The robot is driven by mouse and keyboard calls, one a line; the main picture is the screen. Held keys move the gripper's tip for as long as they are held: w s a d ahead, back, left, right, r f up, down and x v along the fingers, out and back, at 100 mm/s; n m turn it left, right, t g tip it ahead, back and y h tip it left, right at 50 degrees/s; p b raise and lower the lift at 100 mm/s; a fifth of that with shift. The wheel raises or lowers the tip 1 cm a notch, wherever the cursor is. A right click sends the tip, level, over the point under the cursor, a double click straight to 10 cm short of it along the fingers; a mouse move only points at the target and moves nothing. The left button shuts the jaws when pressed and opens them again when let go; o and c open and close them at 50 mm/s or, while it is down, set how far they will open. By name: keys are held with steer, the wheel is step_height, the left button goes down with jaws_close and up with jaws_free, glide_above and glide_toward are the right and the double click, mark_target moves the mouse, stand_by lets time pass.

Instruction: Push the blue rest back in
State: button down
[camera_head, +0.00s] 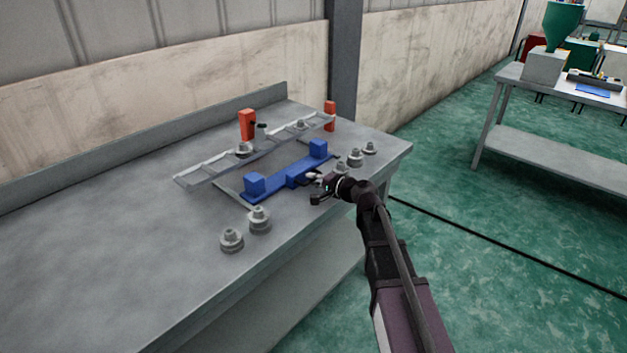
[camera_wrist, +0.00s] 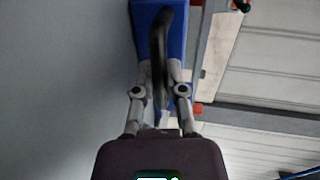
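In the wrist view, my fingers (camera_wrist: 162,70) come close together around a dark curved strip that lies in front of the blue. I cannot tell whether that strip is a handle or fingertip, nor whether the fingers touch the rest.
A grey ladder-like rail frame (camera_head: 215,168) lies behind the rest, with two orange posts (camera_head: 247,125) behind it. Several grey stepped round parts (camera_head: 259,220) stand left and right of the rest. The table's left part is clear. A second table (camera_head: 550,152) stands at right.

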mark_target(289, 166)
steer(key=x, duration=0.3)
steer(key=r+x, duration=0.1)
steer(key=x, duration=0.3)
steer(key=r+x, duration=0.1)
steer(key=x, duration=0.2)
steer(key=shift+w+a+r, duration=0.1)
steer(key=shift+w+a, duration=0.2)
steer(key=shift+a, duration=0.05)
steer(key=c, duration=1)
jaws_free()
steer(key=shift+a, duration=0.1)
steer(key=shift+o, duration=0.2)
steer(key=shift+s, duration=0.1)
